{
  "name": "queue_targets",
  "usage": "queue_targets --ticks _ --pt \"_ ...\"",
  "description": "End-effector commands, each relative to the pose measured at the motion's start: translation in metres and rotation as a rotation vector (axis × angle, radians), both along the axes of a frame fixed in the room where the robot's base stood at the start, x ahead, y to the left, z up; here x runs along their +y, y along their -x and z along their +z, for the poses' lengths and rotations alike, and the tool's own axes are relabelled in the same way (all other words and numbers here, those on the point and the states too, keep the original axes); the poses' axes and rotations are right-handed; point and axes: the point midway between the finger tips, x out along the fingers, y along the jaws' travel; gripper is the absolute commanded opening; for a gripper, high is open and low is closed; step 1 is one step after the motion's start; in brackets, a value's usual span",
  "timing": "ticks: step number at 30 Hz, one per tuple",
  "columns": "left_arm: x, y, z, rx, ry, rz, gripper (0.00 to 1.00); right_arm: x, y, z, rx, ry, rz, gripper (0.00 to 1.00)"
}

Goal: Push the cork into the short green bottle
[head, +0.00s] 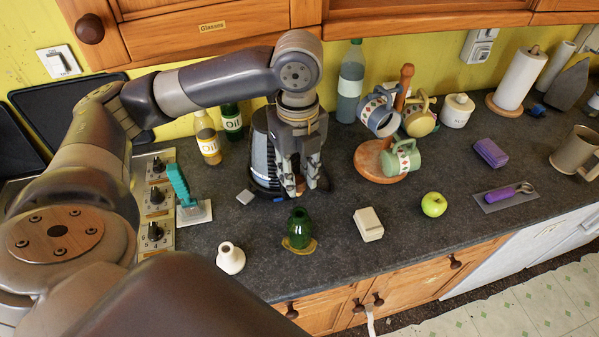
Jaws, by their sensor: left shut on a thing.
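The short green bottle (299,229) stands upright on a small yellowish mat (289,245) near the counter's front edge. My left gripper (301,190) points down above and behind the bottle in the picture, apart from it. Its fingers are shut on the cork (300,189), a small brown piece that shows only a little between the fingertips. The bottle's mouth faces up. My right gripper is out of view.
A white vase (231,258) stands left of the bottle and a cream box (368,224) right of it. A dark kettle (262,150) is behind the gripper. A mug tree (402,95) and a green apple (434,204) are farther right. Oil bottles (207,140) stand at the back.

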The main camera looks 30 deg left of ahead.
Motion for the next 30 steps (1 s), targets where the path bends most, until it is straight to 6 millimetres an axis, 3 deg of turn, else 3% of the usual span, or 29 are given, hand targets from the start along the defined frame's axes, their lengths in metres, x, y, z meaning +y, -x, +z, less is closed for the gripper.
queue_targets --ticks 8,30 --pt "0.000 0.000 0.003 0.001 0.000 0.000 0.13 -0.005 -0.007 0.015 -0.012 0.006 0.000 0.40" --pt "0.000 0.000 -0.053 0.002 0.001 0.000 0.13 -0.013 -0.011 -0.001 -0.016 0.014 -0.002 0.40"
